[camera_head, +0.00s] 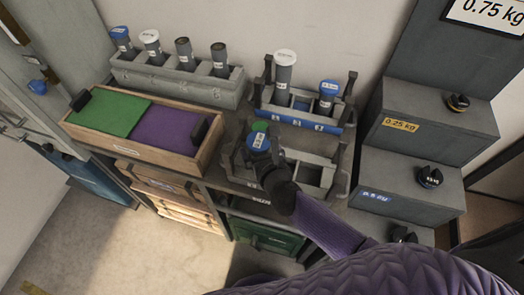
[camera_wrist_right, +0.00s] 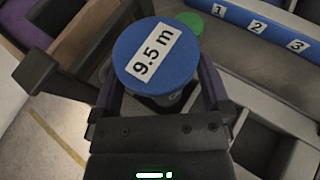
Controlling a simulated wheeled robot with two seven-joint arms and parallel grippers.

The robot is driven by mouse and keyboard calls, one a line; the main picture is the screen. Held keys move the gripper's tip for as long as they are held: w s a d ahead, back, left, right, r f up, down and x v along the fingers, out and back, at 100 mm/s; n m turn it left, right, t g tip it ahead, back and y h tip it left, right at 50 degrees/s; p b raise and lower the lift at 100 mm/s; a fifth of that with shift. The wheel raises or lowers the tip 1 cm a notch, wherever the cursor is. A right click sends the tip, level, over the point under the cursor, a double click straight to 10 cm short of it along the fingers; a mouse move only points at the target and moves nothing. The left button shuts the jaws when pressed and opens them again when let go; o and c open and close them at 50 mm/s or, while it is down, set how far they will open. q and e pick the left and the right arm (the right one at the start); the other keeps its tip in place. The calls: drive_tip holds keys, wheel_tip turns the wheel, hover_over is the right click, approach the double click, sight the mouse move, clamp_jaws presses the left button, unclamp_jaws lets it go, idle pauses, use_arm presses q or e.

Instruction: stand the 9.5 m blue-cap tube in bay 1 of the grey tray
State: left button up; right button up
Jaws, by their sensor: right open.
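The 9.5 m blue-cap tube (camera_head: 258,138) is upright at the left end of the grey tray (camera_head: 316,158). Its blue cap, marked "9.5 m", shows in the right wrist view (camera_wrist_right: 150,62). My right gripper (camera_head: 266,160) is open, with its fingers (camera_wrist_right: 162,98) on either side of the tube below the cap. The tube's lower end is hidden, so I cannot tell how deep it sits in its bay. Empty bays (camera_wrist_right: 258,142) show to its right. My left gripper is not in view.
Behind is a blue-fronted rack (camera_head: 300,119) numbered 1, 2, 3, holding a white-cap and a blue-cap tube. A grey rack (camera_head: 160,80) with several tubes stands back left. A wooden tray (camera_head: 195,165) with green and purple pads lies left; grey weight steps (camera_head: 400,180) stand right.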

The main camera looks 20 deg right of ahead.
drive_tip(key=p+v, duration=0.3)
drive_tip(key=v, duration=0.9)
drive_tip(key=w+a+r+n+t+y, duration=0.2)
drive_tip(key=w+r+n+t+y, duration=0.3)
drive_tip(key=n, duration=1.1)
drive_tip(key=s+d+f+n+g+h, duration=0.1)
drive_tip(key=s+f+n+g+h, duration=0.1)
drive_tip(key=s+f+n+g, duration=0.6)
drive_tip(key=s+d+f+n+g+h, duration=0.1)
drive_tip(key=s+d+f+n+g, duration=0.15)
drive_tip(key=f+n, duration=0.7)
drive_tip(key=s+d+f+n+g+h, duration=0.1)
drive_tip(key=s+d+f+n+g, duration=0.1)
drive_tip(key=s+f, duration=0.4)
drive_tip(key=s+d+f+n+g+h, duration=0.1)
drive_tip(key=s+d+f+n+g, duration=0.2)
drive_tip(key=s, duration=1.1)
wheel_tip(320, 180, down, 4)
drive_tip(key=shift+s+f+g+h, duration=0.25)
drive_tip(key=shift+s+g+h, duration=0.1)
drive_tip(key=shift+g, duration=0.9)
